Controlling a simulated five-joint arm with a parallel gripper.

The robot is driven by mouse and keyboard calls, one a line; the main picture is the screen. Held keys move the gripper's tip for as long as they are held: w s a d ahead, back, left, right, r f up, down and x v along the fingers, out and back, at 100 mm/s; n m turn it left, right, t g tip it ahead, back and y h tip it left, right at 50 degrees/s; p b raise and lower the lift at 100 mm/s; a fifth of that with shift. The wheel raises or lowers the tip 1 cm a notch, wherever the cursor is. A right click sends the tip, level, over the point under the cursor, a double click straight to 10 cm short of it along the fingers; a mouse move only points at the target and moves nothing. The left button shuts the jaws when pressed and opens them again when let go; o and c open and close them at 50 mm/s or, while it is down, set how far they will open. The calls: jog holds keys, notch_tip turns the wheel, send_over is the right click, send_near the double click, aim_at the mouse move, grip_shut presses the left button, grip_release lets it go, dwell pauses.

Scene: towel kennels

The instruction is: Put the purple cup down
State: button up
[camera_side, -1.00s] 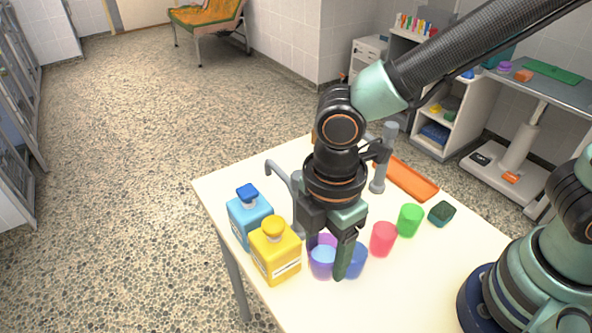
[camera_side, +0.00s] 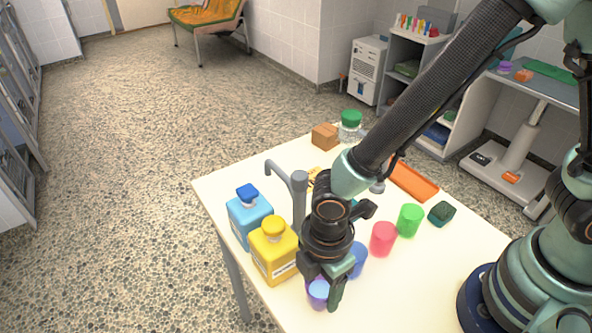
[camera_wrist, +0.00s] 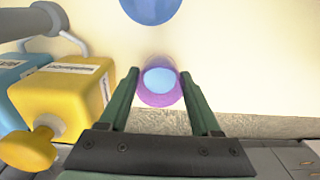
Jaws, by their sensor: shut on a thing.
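The purple cup (camera_side: 317,296) has light blue contents and is upright between the fingers of my gripper (camera_side: 322,290), near the front edge of the table. In the wrist view the purple cup (camera_wrist: 158,98) sits between the two green fingers of my gripper (camera_wrist: 159,76), with the table edge just below it. My gripper is shut on the cup. The fingers hide part of the cup, and I cannot tell whether its bottom touches the table (camera_side: 400,295).
A yellow bottle (camera_side: 274,250) stands close left of my gripper, with a blue bottle (camera_side: 249,220) behind it. A blue cup (camera_side: 357,262), a red cup (camera_side: 383,239) and a green cup (camera_side: 410,220) stand to the right. A grey tap (camera_side: 299,205) rises behind. The right front tabletop is clear.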

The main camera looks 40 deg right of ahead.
jog(key=shift+f, duration=0.1)
jog(key=o, duration=1.5)
notch_tip(320, 180, up, 11)
jog(key=w+d+r+m+t, duration=0.2)
jog(key=d+r+m, duration=0.2)
jog(key=d+m, duration=0.2)
jog(key=w+d+r+m+t, duration=0.1)
jog(key=d+r+m, duration=0.3)
jog(key=d, duration=0.6)
jog(key=w+d+r+m+t, duration=0.2)
jog(key=w+d+r+m, duration=0.1)
jog(key=d+m, duration=0.5)
jog(key=shift+r+t, duration=0.3)
jog(key=shift+r, duration=0.3)
